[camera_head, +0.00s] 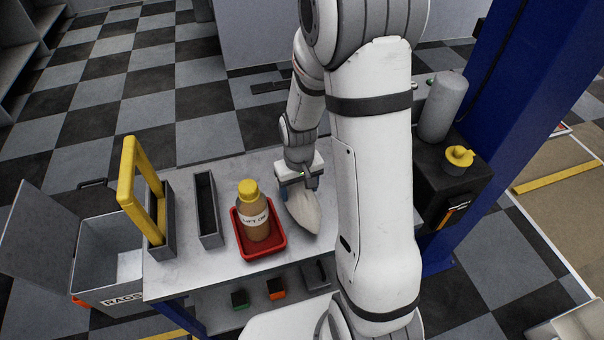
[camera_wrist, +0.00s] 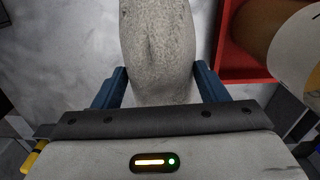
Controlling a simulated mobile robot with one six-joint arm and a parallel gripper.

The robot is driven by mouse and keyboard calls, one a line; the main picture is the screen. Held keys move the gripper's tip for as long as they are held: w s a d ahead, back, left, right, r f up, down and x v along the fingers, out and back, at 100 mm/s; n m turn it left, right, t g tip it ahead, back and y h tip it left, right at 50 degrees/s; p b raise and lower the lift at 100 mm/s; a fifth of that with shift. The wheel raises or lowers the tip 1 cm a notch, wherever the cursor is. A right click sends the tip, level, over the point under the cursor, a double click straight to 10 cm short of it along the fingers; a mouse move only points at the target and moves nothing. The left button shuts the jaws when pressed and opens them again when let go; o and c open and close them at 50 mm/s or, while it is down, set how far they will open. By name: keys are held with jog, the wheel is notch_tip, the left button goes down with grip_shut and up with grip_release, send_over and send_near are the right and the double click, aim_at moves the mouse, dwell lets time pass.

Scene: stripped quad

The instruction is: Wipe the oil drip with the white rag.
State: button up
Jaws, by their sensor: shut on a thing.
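The white rag (camera_head: 304,209) is a bunched, pale cloth on the grey bench top, just right of a red tray. In the wrist view the rag (camera_wrist: 158,45) stretches away between the two blue fingers. My gripper (camera_head: 297,190) points down at the bench and is shut on the near end of the rag. The fingers also show in the wrist view (camera_wrist: 158,88), one on each side of the cloth. No oil drip can be made out in either view; the rag and my arm hide part of the bench.
A red tray (camera_head: 281,240) holds a yellow-capped bottle (camera_head: 254,212) close left of the rag. A narrow grey bin (camera_head: 208,209) and a yellow-handled caddy (camera_head: 163,250) stand further left. An open box marked RAGS (camera_head: 90,268) is beside the bench. A black unit (camera_head: 455,190) stands right.

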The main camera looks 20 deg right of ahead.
jog(key=shift+r+p, duration=1.1)
jog(key=shift+r, duration=0.85)
jog(key=shift+f, duration=0.1)
